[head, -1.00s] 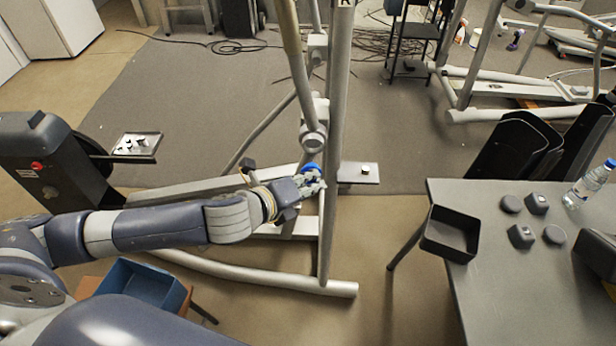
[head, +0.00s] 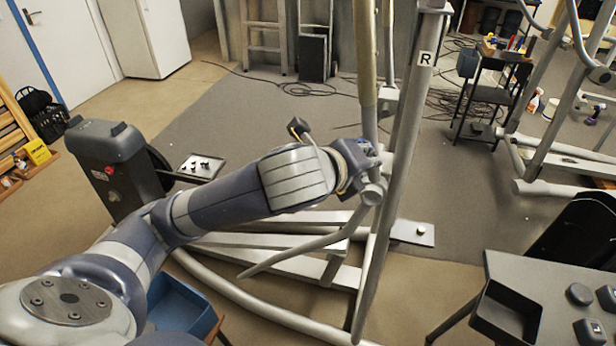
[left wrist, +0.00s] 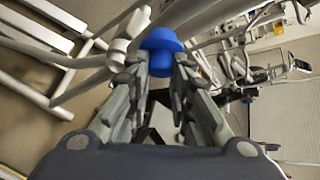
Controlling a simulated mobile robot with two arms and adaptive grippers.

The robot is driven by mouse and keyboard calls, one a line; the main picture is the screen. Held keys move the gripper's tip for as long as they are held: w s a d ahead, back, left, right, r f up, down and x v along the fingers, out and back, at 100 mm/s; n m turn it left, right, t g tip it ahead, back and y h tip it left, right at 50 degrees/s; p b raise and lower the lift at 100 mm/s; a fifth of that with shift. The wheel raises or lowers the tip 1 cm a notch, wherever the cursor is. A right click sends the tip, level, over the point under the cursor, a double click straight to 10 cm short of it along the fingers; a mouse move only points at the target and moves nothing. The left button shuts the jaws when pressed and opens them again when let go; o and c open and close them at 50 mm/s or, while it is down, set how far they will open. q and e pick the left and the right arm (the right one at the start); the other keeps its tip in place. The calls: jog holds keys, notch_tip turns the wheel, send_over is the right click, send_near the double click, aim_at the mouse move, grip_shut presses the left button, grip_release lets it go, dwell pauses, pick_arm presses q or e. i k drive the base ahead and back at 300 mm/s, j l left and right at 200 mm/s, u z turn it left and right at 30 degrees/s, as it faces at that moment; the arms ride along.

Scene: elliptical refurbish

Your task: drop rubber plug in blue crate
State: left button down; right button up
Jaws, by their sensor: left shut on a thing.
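The blue rubber plug (left wrist: 161,48) has a round, domed head and a narrower stem, and it sits between the fingertips of my left gripper (left wrist: 159,70) in the left wrist view. The fingers are shut on it from both sides. In the head view my left gripper (head: 366,160) is beside the upright tubes of the grey machine, and the plug is mostly hidden there. The blue crate (head: 182,306) is at the lower left of the head view, partly behind my left arm, well away from the gripper. My right gripper is not in view.
The grey machine's upright tube (head: 400,170) and base rails (head: 290,250) stand between the gripper and open floor. A grey table (head: 560,275) with a dark open tray (head: 508,314) and dark parts is at the lower right. A small plate (head: 201,166) holds several bolts.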

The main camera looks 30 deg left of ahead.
aim_at(194, 313)
jog(key=k+j+u, duration=0.3)
jog(key=j, duration=0.35)
jog(key=j+u, duration=0.3)
jog(key=j, duration=0.35)
jog(key=j+u, duration=0.3)
jog(key=j, duration=0.4)
jog(key=k, duration=0.05)
